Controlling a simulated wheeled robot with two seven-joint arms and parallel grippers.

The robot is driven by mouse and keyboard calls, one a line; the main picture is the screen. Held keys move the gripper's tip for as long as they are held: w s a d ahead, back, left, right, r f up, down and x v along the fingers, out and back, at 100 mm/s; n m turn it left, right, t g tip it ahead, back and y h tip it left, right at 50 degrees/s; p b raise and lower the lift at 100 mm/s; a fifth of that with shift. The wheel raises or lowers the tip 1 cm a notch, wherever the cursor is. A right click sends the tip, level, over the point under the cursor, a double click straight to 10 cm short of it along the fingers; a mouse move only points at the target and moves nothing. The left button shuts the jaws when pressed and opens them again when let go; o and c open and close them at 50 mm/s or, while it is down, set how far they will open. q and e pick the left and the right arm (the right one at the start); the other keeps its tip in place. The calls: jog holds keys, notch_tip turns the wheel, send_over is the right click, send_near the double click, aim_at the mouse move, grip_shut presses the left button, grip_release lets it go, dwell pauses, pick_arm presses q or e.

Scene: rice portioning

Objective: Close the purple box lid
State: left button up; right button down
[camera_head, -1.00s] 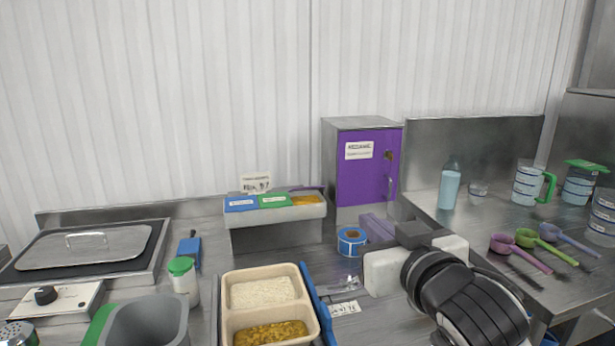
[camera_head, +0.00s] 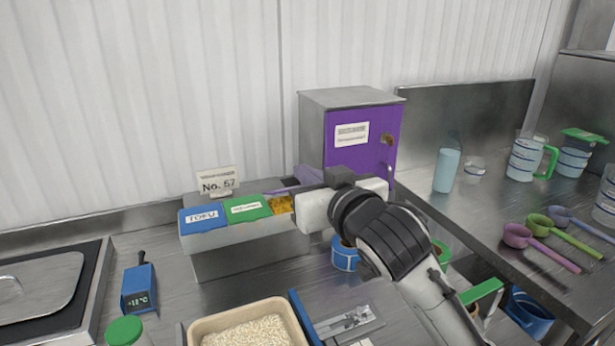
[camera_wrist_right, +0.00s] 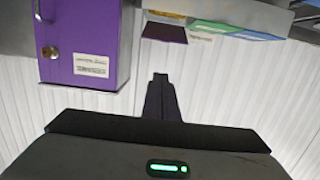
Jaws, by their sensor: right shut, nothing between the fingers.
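A row of ingredient boxes has a blue lid (camera_head: 203,217), a green lid (camera_head: 247,207) and an uncovered box of yellow-orange food (camera_head: 282,205) at its right end. The purple lid (camera_head: 309,179) stands raised and tilted behind that open box, partly hidden by my right gripper. A dark purple panel (camera_wrist_right: 164,32), likely this lid, shows in the right wrist view. My right gripper (camera_wrist_right: 160,78) is shut and empty. In the head view it is just right of the open box, its fingertips hidden; I cannot tell whether it touches the lid. My left gripper is out of view.
A purple-doored cabinet (camera_head: 361,150) stands behind my right arm; it also shows in the right wrist view (camera_wrist_right: 82,40). A number sign (camera_head: 220,185) stands behind the boxes. A blue tape roll (camera_head: 344,258) is below my gripper. A rice tray (camera_head: 200,332) sits in front.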

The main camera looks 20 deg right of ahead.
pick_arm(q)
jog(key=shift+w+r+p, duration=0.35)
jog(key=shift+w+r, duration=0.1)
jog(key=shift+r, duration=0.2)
pick_arm(e)
jog(key=w+f, duration=0.4)
jog(key=shift+w+f, duration=0.15)
jog(key=shift+f, duration=0.1)
jog(key=shift+a, duration=0.1)
